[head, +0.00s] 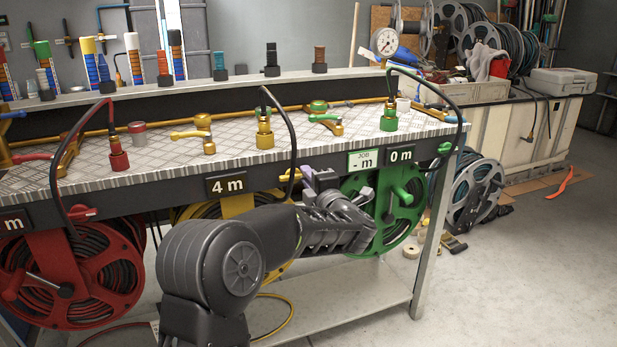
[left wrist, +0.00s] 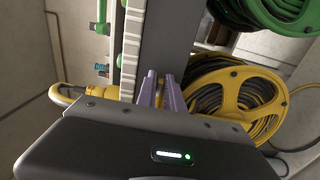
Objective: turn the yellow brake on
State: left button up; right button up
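A yellow lever (head: 290,175), which looks like the yellow brake, is on the table's front beam just right of the "4 m" sign. My left gripper (head: 316,178) is right beside it, on its right; I cannot tell whether they touch. My right gripper is not in view.
The green reel (head: 385,225) hangs just right of my left gripper, and the red reel (head: 75,280) at the left. Black hoses cross the table's front edge. A low shelf (head: 345,300) is below. The floor at right is mostly clear.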

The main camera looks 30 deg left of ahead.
pick_arm(q)
jog(key=o, duration=0.6)
jog(key=shift+s+a+f, duration=0.15)
jog(key=shift+s+a, duration=0.25)
jog(key=shift+a, duration=0.05)
jog(key=shift+w+d, duration=0.15)
jog(key=shift+d, duration=0.1)
jog(key=shift+p+v, duration=0.4)
jog(key=shift+v, duration=3.45)
